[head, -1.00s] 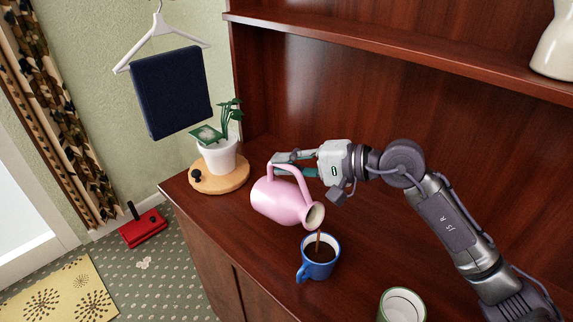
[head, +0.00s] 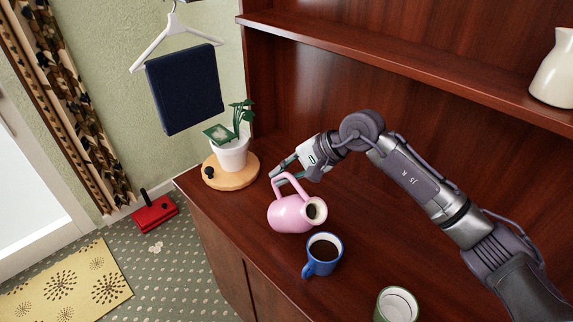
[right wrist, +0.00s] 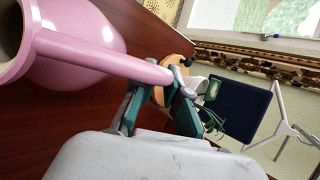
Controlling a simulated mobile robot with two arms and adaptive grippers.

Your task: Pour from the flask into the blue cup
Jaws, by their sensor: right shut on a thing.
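The pink flask (head: 288,214) is tilted a little toward the lower right, its round mouth showing dark liquid inside. My right gripper (head: 277,176) is shut on the flask's handle; the right wrist view shows its fingers around the handle (right wrist: 95,55). The blue cup (head: 323,257) stands upright on the wooden top just to the lower right of the flask, with dark liquid in it. No stream shows between them. My left gripper is not in view.
A potted plant (head: 232,150) stands on a round wooden board (head: 243,177) behind the flask. A cream jug (head: 556,70) is on the shelf (head: 420,70). The cabinet's front edge (head: 222,236) drops to the floor.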

